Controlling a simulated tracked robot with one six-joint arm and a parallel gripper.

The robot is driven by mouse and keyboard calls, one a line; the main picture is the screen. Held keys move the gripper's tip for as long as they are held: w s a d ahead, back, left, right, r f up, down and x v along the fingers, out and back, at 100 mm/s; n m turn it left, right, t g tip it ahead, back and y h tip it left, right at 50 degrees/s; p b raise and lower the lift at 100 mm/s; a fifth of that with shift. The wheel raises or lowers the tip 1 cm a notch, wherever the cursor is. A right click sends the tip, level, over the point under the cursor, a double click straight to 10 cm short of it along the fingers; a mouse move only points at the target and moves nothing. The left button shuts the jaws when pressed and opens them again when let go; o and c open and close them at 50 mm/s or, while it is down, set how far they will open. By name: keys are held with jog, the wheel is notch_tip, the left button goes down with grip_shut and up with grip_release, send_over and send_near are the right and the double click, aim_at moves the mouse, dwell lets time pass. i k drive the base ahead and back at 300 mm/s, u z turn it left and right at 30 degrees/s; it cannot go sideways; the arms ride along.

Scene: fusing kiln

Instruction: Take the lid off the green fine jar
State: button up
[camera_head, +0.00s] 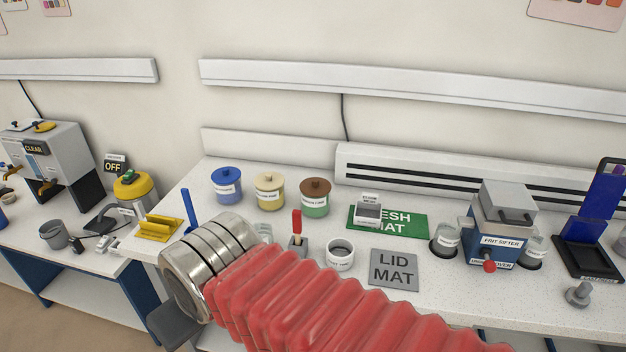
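The green jar (315,209) stands on the white speckled bench, the rightmost of three jars in a row. A brown lid with a knob (315,185) sits on it. Its label is too small to read surely. The lid mat (394,270), a grey square marked LID MAT, lies bare in front and to the right. My arm, red bellows with a metal cuff, crosses the foreground toward the lower left. A dark part of my gripper (174,326) shows below the cuff, well left of and nearer than the green jar. Its fingertips cannot be made out.
A blue jar (227,190) and a yellow jar (270,195), both lidded, stand left of the green one. A red-handled tool (297,224) and a white cup (340,256) stand in front. A green mat (409,224), partly covered by a small labelled box, and a frit sifter (496,233) are right.

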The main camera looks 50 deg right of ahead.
aim_at(313, 186)
jog(key=z, duration=0.45)
jog(key=i, duration=0.85)
jog(key=z, duration=0.55)
